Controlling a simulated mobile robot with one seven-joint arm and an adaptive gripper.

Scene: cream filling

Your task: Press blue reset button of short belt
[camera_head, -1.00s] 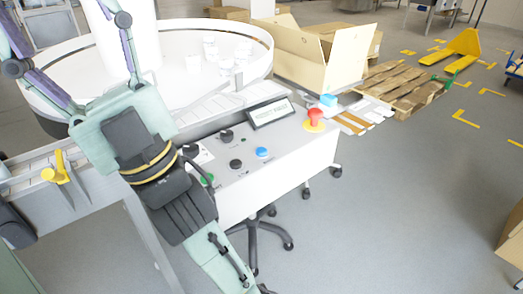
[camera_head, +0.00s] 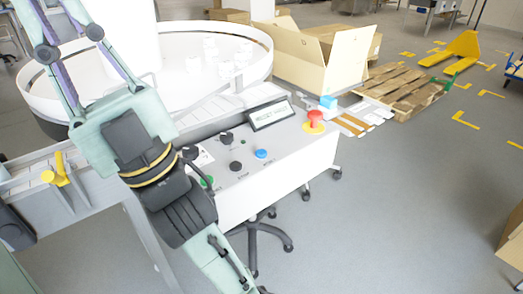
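The blue button (camera_head: 261,154) is on the white control box (camera_head: 277,174), between a black knob and the red emergency stop (camera_head: 315,118). A bright blue block (camera_head: 327,102) near the box's far right corner is a separate thing. My gripper (camera_head: 58,18) is at the upper left, pointing away from the box, left of and apart from the button. Its two fingers run out of the top edge, with some room between their visible parts. The fingertips are out of view, so whether they meet is hidden. Nothing held shows.
A black-framed display (camera_head: 270,114) stands on the box. A green button (camera_head: 207,181) and black knobs are nearby, close to my arm. Behind is a round white table (camera_head: 178,32) with white cups. A cardboard box (camera_head: 290,55) and pallet (camera_head: 405,88) are right.

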